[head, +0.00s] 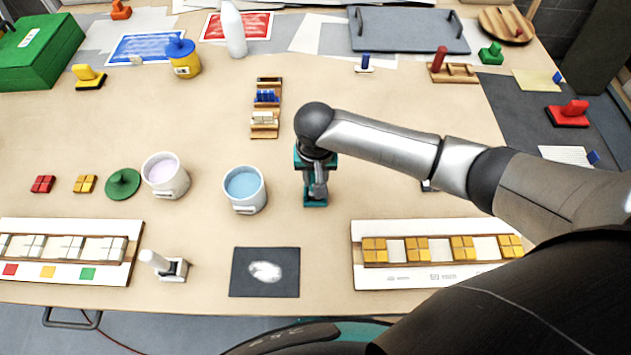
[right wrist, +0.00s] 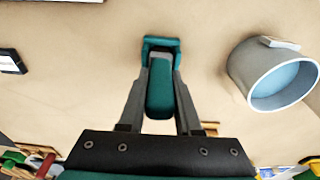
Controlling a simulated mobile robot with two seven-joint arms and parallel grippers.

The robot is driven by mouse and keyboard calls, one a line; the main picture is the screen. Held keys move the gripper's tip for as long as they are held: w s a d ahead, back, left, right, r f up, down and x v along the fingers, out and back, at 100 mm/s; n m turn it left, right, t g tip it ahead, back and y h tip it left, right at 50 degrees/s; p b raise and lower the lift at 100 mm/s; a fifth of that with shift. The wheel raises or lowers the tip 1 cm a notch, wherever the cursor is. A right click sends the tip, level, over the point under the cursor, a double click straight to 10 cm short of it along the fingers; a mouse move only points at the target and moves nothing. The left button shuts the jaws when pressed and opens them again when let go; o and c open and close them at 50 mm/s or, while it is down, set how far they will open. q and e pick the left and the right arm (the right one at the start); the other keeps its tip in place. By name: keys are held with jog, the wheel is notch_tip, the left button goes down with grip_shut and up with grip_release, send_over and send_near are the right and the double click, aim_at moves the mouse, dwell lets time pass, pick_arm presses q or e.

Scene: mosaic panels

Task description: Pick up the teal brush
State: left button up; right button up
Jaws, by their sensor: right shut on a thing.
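The teal brush (right wrist: 159,90) stands on the table, its handle between the fingers of my right gripper (right wrist: 161,62) in the right wrist view. The gripper is shut on the handle from above. In the head view my right gripper (head: 318,185) covers most of the brush, and only its teal base (head: 315,203) and some teal at the sides show. Whether the base is touching the table or slightly raised, I cannot tell. My left gripper is not in view.
A mug of blue liquid (head: 244,189) stands just left of the brush. A mug of pale liquid (head: 165,175) is farther left. A dark mat (head: 240,290) lies in front. A panel with yellow tiles (head: 372,280) is at front right. A wooden rack (head: 264,132) stands behind.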

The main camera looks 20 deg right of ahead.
grip_shut()
